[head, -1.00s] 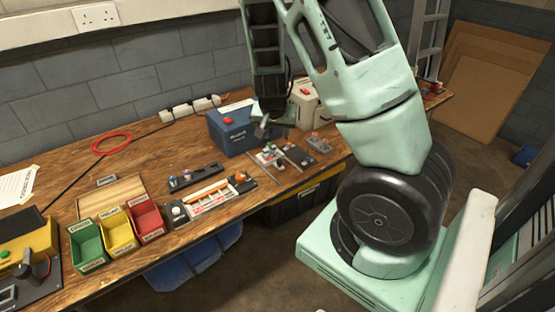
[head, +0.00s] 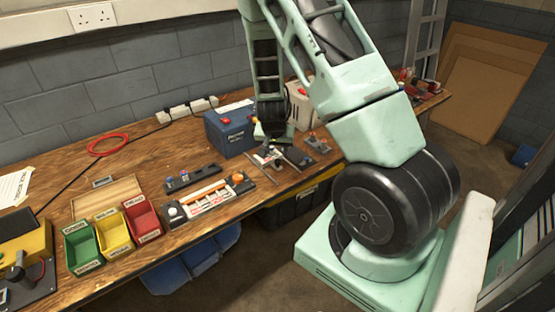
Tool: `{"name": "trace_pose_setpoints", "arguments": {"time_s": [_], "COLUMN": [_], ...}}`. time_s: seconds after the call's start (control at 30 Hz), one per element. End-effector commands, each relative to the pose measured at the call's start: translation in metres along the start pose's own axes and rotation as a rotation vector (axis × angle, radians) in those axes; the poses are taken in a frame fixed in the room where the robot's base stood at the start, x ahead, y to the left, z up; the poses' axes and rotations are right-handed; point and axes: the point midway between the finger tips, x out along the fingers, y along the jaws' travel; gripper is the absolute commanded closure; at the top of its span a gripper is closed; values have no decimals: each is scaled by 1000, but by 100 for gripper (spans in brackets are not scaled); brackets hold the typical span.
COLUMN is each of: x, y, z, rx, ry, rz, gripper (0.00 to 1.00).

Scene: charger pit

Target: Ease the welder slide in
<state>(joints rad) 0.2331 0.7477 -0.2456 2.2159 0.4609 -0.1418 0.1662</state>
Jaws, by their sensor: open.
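My gripper (head: 269,137) points down over the small railed fixture (head: 291,163) on the workbench, just right of a blue box (head: 228,135) with a red button. Its jaws are open and small in the head view, and the arm partly covers this area. Pale and red parts sit under the fingertips; I cannot tell whether the fingers touch them. The slide cannot be told apart for certain among these parts. The print on the blue box is too small to read.
A fixture with an orange bar (head: 204,194) and a dark strip (head: 192,179) lie left of the gripper. Green (head: 84,262), yellow and red bins stand farther left. A cream box (head: 303,104) stands behind the arm. A red cable loop (head: 109,143) lies near the wall.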

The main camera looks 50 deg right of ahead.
Motion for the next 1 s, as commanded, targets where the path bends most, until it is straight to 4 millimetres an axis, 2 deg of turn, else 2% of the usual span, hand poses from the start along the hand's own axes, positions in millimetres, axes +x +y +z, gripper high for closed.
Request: {"name": "trace_pose_setpoints", "arguments": {"time_s": [0.6,1.0], "x": [56,67], "y": [0,0], "z": [0,0], "rx": [0,0], "ry": [-1,0], "rz": [0,-1], "gripper": [57,57]}}
